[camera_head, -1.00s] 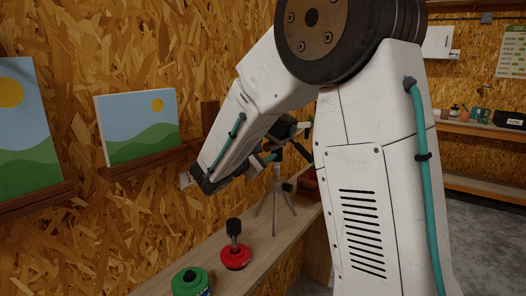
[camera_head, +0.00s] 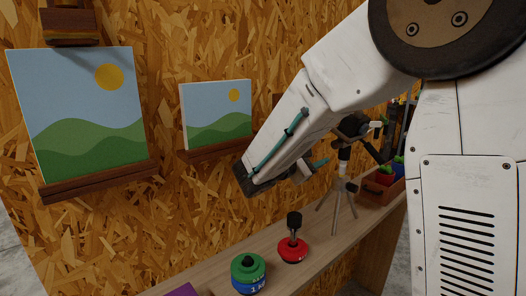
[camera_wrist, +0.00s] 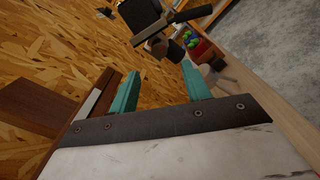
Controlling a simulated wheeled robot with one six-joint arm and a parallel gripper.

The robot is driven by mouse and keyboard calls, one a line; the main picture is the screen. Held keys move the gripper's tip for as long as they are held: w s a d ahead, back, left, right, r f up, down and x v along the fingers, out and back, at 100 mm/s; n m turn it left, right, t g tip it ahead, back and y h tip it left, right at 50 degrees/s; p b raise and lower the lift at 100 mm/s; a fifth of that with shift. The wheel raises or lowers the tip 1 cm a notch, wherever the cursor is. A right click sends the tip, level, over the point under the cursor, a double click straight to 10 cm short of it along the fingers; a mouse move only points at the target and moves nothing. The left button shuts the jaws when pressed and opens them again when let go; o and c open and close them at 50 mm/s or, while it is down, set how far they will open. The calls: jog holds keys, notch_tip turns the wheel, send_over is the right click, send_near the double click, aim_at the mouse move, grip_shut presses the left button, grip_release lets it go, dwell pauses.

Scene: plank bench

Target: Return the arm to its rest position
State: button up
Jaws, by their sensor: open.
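My white arm (camera_head: 330,85) reaches in from the right in the head view, its forearm angled down and left in front of the chipboard wall. In the wrist view my gripper (camera_wrist: 160,88) shows two teal fingers set well apart, with nothing between them. In the head view the gripper is mostly hidden behind the forearm; a teal finger tip shows near the tripod. The gripper is above the plank bench (camera_head: 262,248) and holds nothing.
On the bench stand a tripod device (camera_head: 343,165), a red weight with a black knob (camera_head: 292,249), stacked green and blue weights (camera_head: 247,272) and a wooden box with plants (camera_head: 380,188). Two landscape pictures, large (camera_head: 80,110) and small (camera_head: 217,112), sit on wall ledges.

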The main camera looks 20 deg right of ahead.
jog(key=s+f+m+g+y, duration=0.4)
jog(key=s, duration=0.5)
jog(key=s+f+m+g+y, duration=0.4)
jog(key=s, duration=0.5)
jog(key=s+a+r+m+t+y, duration=0.2)
jog(key=s+a+m+y, duration=0.4)
jog(key=s+a+y, duration=0.3)
jog(key=shift+s+a+r+t, duration=0.2)
jog(key=shift+s+a+t, duration=0.35)
jog(key=shift+s, duration=1.8)
